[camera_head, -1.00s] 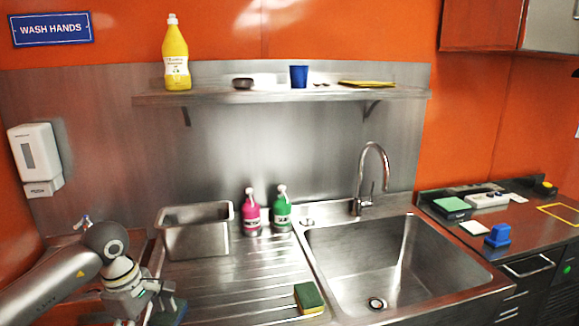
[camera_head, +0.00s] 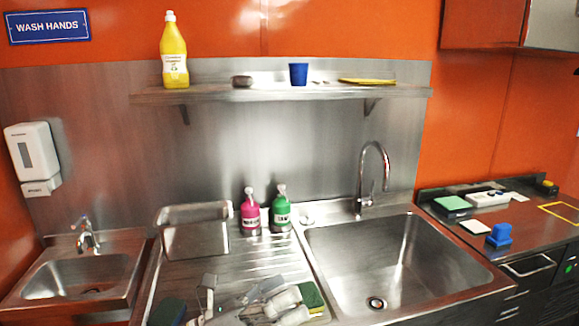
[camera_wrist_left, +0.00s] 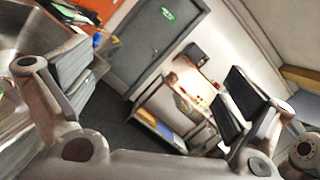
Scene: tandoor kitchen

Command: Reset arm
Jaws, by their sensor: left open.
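My left gripper (camera_head: 238,292) is at the bottom of the head view, over the ribbed drainboard (camera_head: 185,280). It is open and appears empty. The left wrist view also shows the gripper (camera_wrist_left: 155,100), its fingers spread wide with nothing between them, facing a grey door and a shelf unit across the room. A green and yellow sponge (camera_head: 312,298) is just right of the gripper, partly hidden by it; I cannot tell whether they touch. My right gripper is in neither view.
A metal tub (camera_head: 195,238), a pink bottle (camera_head: 251,215) and a green bottle (camera_head: 281,213) stand behind the gripper. A large sink (camera_head: 400,260) is right, a small basin (camera_head: 90,275) left. A dark green item (camera_head: 168,312) lies at front left. A shelf (camera_head: 340,92) runs above.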

